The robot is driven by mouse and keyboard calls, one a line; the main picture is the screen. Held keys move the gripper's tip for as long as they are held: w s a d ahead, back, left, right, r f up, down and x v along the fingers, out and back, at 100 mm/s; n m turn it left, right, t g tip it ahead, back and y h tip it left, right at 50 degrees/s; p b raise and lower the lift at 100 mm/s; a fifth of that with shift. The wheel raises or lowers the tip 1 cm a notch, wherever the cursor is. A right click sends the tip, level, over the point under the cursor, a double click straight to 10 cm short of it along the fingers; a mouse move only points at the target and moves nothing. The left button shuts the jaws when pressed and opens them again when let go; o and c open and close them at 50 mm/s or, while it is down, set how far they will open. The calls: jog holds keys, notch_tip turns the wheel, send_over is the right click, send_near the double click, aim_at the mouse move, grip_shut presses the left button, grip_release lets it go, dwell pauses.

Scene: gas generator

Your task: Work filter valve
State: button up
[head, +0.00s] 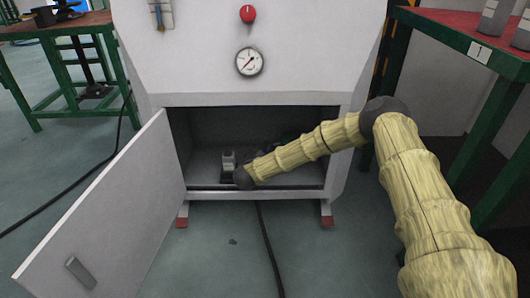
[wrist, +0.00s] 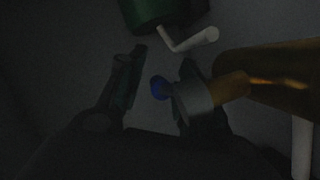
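In the head view my arm reaches into the open lower compartment (head: 270,128) of a white cabinet; my gripper's fingers cannot be made out there. In the dark wrist view my gripper (wrist: 163,60) is open, its two fingers apart. A small blue knob (wrist: 159,87) shows between the fingers, nearer the right one. Beside it a grey round collar (wrist: 194,100) joins an orange-brown pipe (wrist: 232,86). I cannot tell whether the right finger touches the collar. A green body (wrist: 150,12) with a bent white lever (wrist: 195,40) is beyond the fingertips. Which part is the filter valve is not clear.
The cabinet door (head: 105,220) hangs open to the left. Above the opening are a gauge (head: 250,62) and a red knob (head: 248,14). A green-legged table (head: 475,30) stands at right, another (head: 60,32) at left. A black cable (head: 270,245) lies on the floor.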

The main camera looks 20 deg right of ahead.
grip_shut()
